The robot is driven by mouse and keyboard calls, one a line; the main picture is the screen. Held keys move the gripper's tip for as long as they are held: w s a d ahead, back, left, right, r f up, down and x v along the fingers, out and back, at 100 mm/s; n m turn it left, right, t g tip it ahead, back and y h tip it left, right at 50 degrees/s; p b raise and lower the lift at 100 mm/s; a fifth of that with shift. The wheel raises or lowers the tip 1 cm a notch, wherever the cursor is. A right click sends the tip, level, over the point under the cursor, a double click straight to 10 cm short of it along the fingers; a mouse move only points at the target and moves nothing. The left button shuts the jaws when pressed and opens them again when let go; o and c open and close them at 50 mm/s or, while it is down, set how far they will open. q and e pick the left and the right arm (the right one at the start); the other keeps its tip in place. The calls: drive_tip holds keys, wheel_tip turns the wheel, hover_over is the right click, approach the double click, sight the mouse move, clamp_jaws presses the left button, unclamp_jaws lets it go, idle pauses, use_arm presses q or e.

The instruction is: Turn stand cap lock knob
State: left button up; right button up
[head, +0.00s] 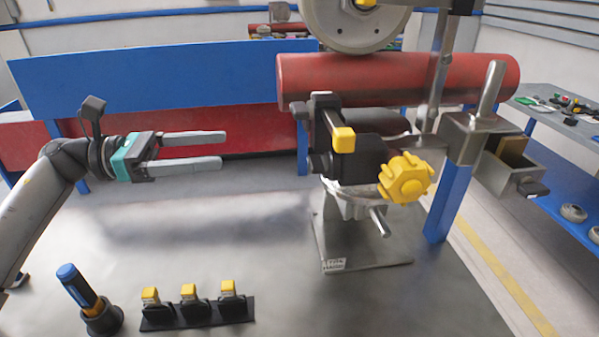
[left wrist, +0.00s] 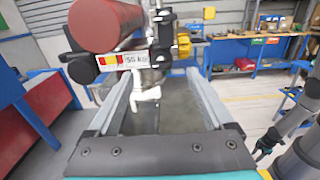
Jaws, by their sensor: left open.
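The yellow lobed lock knob (head: 406,178) sits on the right side of the black clamp block (head: 355,160) on the stand, under the red cylinder (head: 400,82). In the left wrist view a yellow part (left wrist: 183,45), likely the knob, shows small beyond the fingers. My left gripper (head: 222,150) is open and empty, held above the table to the left of the stand and apart from the knob. Its two fingers point right, toward the stand.
A blue-handled tool (head: 76,285) stands in a black holder at front left. Beside it a black rack (head: 197,314) holds three yellow-topped pieces. A metal bracket (head: 470,138) with an upright handle stands right of the knob. Bare table (head: 230,225) lies between gripper and stand.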

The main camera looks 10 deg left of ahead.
use_arm(q)
wheel_tip(320, 180, down, 3)
drive_tip(key=b, duration=0.2)
use_arm(e)
wheel_tip(320, 180, down, 4)
drive_tip(key=s+d+r, duration=0.1)
drive_tip(key=s+d, duration=0.1)
use_arm(q)
drive_tip(key=p, duration=0.4)
approach(309, 162)
drive_tip(key=x, duration=0.8)
drive_tip(key=shift+d+r, duration=0.2)
drive_tip(key=shift+w+d+f, duration=0.15)
drive_tip(key=shift+d, duration=0.3)
use_arm(e)
drive_tip(key=r, duration=0.2)
drive_tip(key=w+a+r, duration=0.1)
drive_tip(key=shift+r, duration=0.4)
use_arm(q)
clamp_jaws()
use_arm(e)
drive_tip(key=shift+s, duration=0.1)
